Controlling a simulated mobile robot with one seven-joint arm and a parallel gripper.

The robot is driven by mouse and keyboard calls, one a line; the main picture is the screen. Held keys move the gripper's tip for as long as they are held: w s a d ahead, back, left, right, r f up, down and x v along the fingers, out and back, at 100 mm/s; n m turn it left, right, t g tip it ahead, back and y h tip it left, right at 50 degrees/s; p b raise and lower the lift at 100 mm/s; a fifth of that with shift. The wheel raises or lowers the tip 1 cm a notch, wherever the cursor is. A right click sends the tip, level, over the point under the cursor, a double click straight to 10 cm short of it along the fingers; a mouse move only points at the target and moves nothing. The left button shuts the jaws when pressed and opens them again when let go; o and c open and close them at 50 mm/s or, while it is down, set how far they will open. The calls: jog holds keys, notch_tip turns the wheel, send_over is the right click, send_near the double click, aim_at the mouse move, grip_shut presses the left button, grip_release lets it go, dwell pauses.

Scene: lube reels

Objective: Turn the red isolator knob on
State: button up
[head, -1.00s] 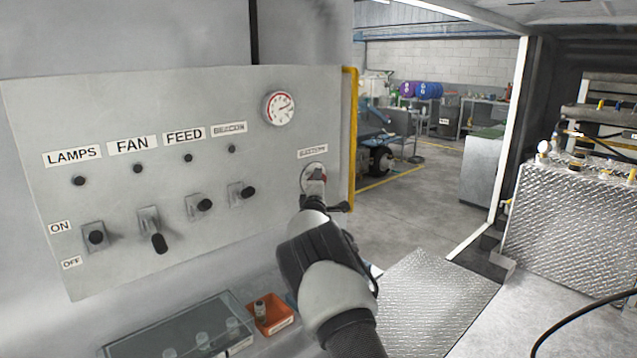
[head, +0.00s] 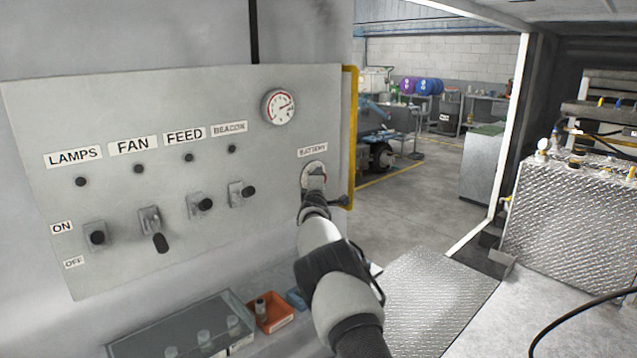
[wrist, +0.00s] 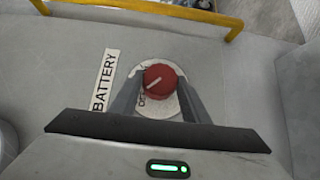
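The red isolator knob (wrist: 160,78) sits on a round pale plate (wrist: 150,106) beside the BATTERY label (wrist: 105,80) in the wrist view. A light line on the knob runs diagonally. My gripper (wrist: 160,82) points at the panel, with one finger on each side of the knob. The fingers are apart; whether they touch the knob is not clear. In the head view, my gripper (head: 316,190) is at the plate on the panel's right side and covers most of it. Part of the plate's lettering is hidden.
The grey panel (head: 120,195) carries several black-tipped switches and a round gauge (head: 279,107). A yellow rail (head: 351,135) runs along its right edge, close to my gripper. An orange bin (head: 271,313) and a glass-topped case (head: 185,330) lie below.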

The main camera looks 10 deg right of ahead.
jog(key=m+g+p, duration=0.1)
jog(key=p, duration=0.3)
jog(key=shift+r, duration=0.1)
jog(key=o, duration=1)
jog(key=shift+o, duration=0.2)
jog(key=shift+s, duration=0.15)
jog(key=b+v, duration=0.3)
jog(key=v, duration=1.4)
